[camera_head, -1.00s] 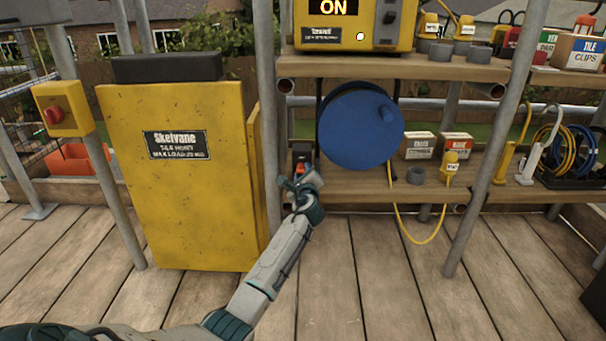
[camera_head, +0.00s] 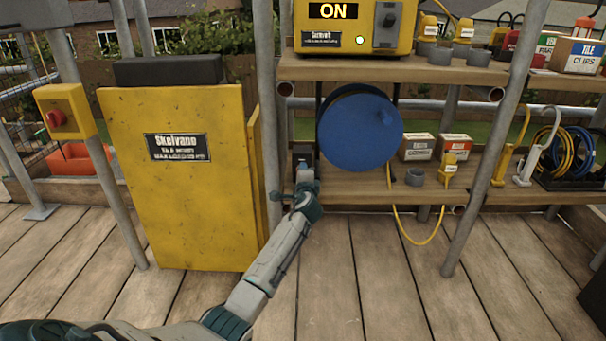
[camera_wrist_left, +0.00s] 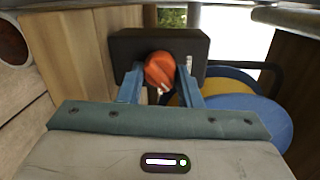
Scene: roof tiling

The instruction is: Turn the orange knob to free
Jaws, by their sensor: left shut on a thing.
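The orange knob (camera_wrist_left: 160,70) shows in the left wrist view on the face of a black box (camera_wrist_left: 125,46). A pale mark shows near its lower edge; any lettering is not visible. My left gripper (camera_wrist_left: 161,88) has its two blue fingers on either side of the knob and is shut on it. In the head view the left gripper (camera_head: 305,178) is in front of the black box (camera_head: 303,152), on the lower shelf left of the reel. There it hides the knob. My right gripper is in neither view.
A blue cable reel (camera_head: 352,128) stands close to the right of the gripper. A scaffold pole (camera_head: 268,120) and a yellow hoist panel (camera_head: 180,205) are on the left. A yellow unit (camera_head: 345,22) reading ON sits on the upper shelf (camera_head: 440,69).

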